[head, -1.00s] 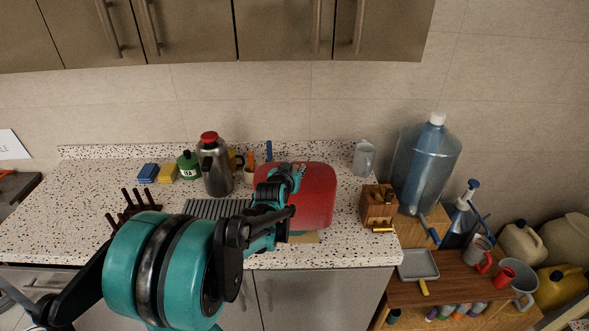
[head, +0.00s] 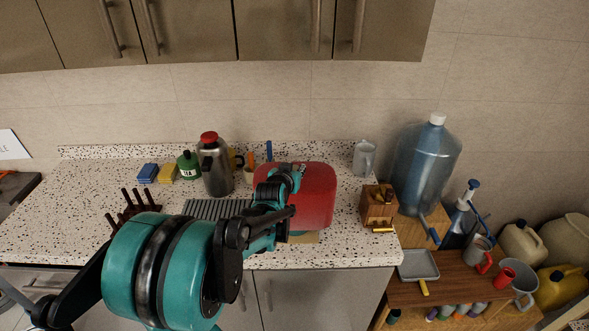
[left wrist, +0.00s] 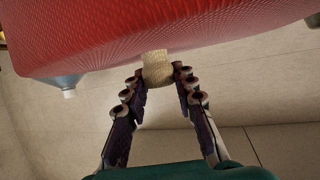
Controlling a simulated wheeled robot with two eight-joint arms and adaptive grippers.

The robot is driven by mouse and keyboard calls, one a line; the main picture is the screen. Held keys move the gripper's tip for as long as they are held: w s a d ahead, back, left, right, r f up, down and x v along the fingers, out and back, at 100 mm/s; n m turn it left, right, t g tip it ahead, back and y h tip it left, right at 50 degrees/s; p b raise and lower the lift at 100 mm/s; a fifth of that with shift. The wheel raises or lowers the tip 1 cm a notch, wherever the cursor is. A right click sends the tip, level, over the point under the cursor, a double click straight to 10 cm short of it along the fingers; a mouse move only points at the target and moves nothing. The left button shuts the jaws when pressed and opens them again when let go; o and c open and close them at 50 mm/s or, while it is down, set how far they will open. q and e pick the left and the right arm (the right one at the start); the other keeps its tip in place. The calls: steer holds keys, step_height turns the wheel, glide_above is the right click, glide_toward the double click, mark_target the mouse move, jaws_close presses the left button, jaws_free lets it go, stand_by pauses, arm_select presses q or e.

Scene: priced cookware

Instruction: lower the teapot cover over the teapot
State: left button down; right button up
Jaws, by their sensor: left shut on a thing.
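The teapot cover (head: 316,200) is red and quilted, at the middle of the counter in the head view. It also fills the top of the left wrist view (left wrist: 170,28). My left gripper (head: 292,172) is at the cover's top; in the left wrist view its fingers (left wrist: 158,75) are shut on the cover's beige loop (left wrist: 157,66). I cannot see the teapot; the cover and my arm hide the place beneath. I cannot tell whether the cover rests on something or hangs. My right gripper is not in view.
A tan board (head: 305,238) shows under the cover. To the left stand a steel flask (head: 216,170) and a ribbed rack (head: 205,207). To the right are a wooden block (head: 378,208), a grey mug (head: 364,158) and a large water bottle (head: 424,170). Cupboards hang above.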

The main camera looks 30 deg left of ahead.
arm_select(q)
steer(key=shift+f, duration=0.2)
steer(key=shift+f+b, duration=2.9)
steer(key=shift+f, duration=0.3)
steer(key=c, duration=0.5)
jaws_free()
steer(key=v, duration=1.2)
steer(key=shift+r, duration=0.1)
